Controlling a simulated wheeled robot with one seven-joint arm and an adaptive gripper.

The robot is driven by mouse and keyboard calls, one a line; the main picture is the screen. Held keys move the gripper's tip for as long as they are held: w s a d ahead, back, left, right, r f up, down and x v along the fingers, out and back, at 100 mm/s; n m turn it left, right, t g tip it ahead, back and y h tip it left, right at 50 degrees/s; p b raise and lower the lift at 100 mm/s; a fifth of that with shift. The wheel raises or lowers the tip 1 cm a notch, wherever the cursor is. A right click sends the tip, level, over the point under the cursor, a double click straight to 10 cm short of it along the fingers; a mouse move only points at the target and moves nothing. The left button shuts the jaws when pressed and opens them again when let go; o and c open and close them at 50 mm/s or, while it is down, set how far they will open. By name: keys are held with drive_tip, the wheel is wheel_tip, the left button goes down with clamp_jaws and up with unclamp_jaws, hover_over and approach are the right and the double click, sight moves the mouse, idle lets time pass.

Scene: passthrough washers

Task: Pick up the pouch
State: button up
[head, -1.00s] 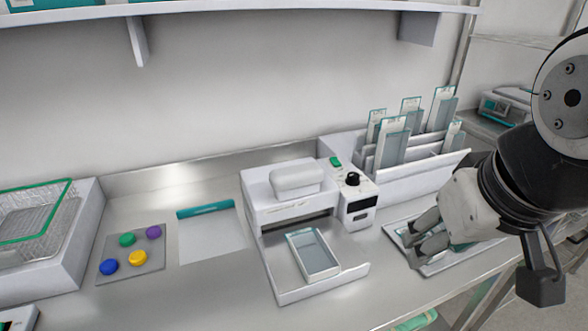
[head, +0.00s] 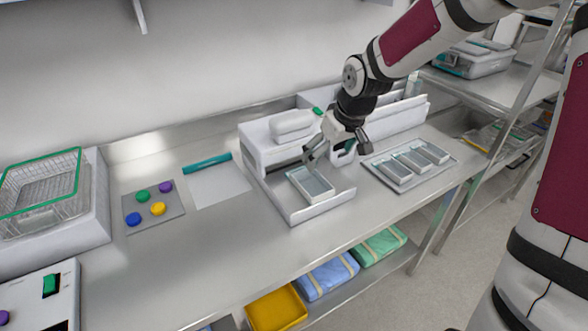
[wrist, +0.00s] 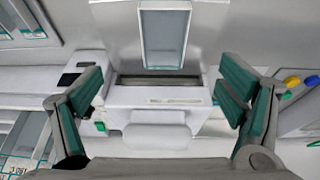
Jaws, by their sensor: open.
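A flat pouch with a grey-blue window and pale border (head: 310,185) lies on the pull-out front tray (head: 330,208) of the white sealer (head: 263,150). In the wrist view the pouch (wrist: 165,38) shows at the top centre, beyond the sealer's slot. My gripper (head: 326,153) is above the sealer's front, just behind and right of the pouch, apart from it. In the wrist view my gripper (wrist: 160,92) has its teal-padded fingers wide apart with nothing between them. The fingers partly cover the sealer in the head view.
More pouches lie on a flat tray (head: 448,163) to the right. A white rack (head: 400,118) stands behind. Left are a pale sheet with a teal bar (head: 207,164), coloured knobs (head: 158,209) and a wire basket (head: 40,185).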

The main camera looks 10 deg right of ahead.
drive_tip(key=f, duration=0.1)
drive_tip(key=b, duration=0.2)
hover_over(311, 180)
drive_tip(key=s, duration=0.3)
drive_tip(key=f, duration=0.4)
drive_tip(key=d+f, duration=0.1)
drive_tip(key=f, duration=0.2)
drive_tip(key=shift+w, duration=0.2)
drive_tip(key=shift+w+a+b+x, duration=0.15)
drive_tip(key=shift+b+x, duration=0.05)
drive_tip(key=shift+x, duration=1.2)
drive_tip(key=shift+w+a+b+x, duration=0.1)
drive_tip(key=shift+w+b+x, duration=0.05)
drive_tip(key=shift+x, duration=1.25)
drive_tip(key=shift+r, duration=0.15)
drive_tip(key=c, duration=0.9)
